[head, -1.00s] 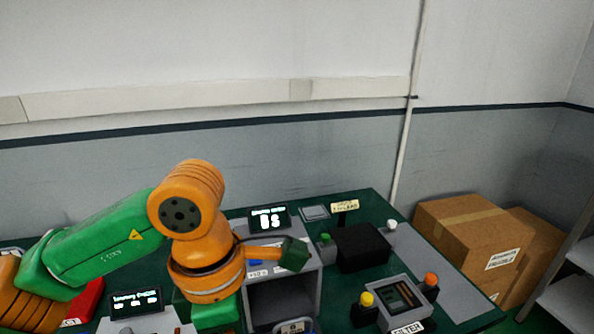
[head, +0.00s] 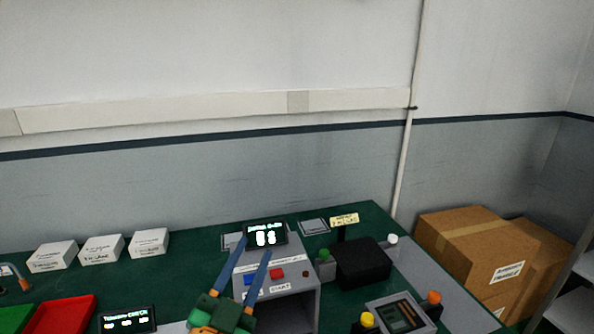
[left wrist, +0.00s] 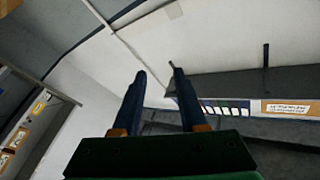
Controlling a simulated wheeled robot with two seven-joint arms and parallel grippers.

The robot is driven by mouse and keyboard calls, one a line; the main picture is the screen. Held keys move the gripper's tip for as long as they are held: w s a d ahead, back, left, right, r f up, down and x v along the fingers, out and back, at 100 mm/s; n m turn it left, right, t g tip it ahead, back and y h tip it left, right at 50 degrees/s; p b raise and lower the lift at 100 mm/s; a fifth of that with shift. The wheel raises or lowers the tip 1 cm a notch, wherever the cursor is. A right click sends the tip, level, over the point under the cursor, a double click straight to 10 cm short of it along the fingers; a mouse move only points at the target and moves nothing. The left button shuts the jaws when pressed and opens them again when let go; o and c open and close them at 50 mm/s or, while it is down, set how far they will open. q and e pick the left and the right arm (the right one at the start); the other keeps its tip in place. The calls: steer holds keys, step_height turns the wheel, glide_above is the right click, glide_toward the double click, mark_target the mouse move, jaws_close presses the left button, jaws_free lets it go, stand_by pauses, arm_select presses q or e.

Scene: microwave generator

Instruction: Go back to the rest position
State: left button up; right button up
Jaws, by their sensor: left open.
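My left gripper (head: 250,260) is at the bottom middle of the head view, with two blue fingers spread apart and pointing up and away. It is open and empty. Behind its fingers stands the grey microwave generator box (head: 303,300), with a small lit display (head: 265,234) on top and a blue and a red button on its sloped panel. The left wrist view also shows the two open fingers (left wrist: 159,85) with nothing between them. My right gripper is not in view.
A green table (head: 190,262) holds three white boxes (head: 101,249), a red tray (head: 62,314), a timer display (head: 127,319), a black block (head: 361,262) and a panel with yellow and orange knobs (head: 398,314). Cardboard boxes (head: 480,250) stand at right.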

arm_select(q)
steer(key=s+a+f+n+g+y, duration=0.2)
steer(key=f+g, duration=0.1)
steer(key=f, duration=0.4)
steer(key=s+a+f+n+g+y, duration=0.1)
steer(key=s+a+f+n+g, duration=0.15)
steer(key=f, duration=0.45)
steer(key=s+a+f+n+g+y, duration=0.1)
steer(key=s+a+f+g+y, duration=0.15)
steer(key=f, duration=0.45)
steer(key=s+a+f+n+g, duration=0.1)
steer(key=s+f+g, duration=0.35)
steer(key=s, duration=0.35)
steer(key=s+a+f+g, duration=0.1)
steer(key=s+f+g, duration=0.35)
steer(key=s, duration=0.35)
step_height(320, 180, down, 24)
steer(key=s+b, duration=0.2)
steer(key=b, duration=0.4)
steer(key=s+a+f+g+b, duration=0.2)
steer(key=s+f+b, duration=0.2)
steer(key=s+f, duration=0.7)
step_height(320, 180, down, 2)
steer(key=shift+s+a+f, duration=0.2)
steer(key=shift+s+f, duration=0.05)
steer(key=shift+s, duration=0.05)
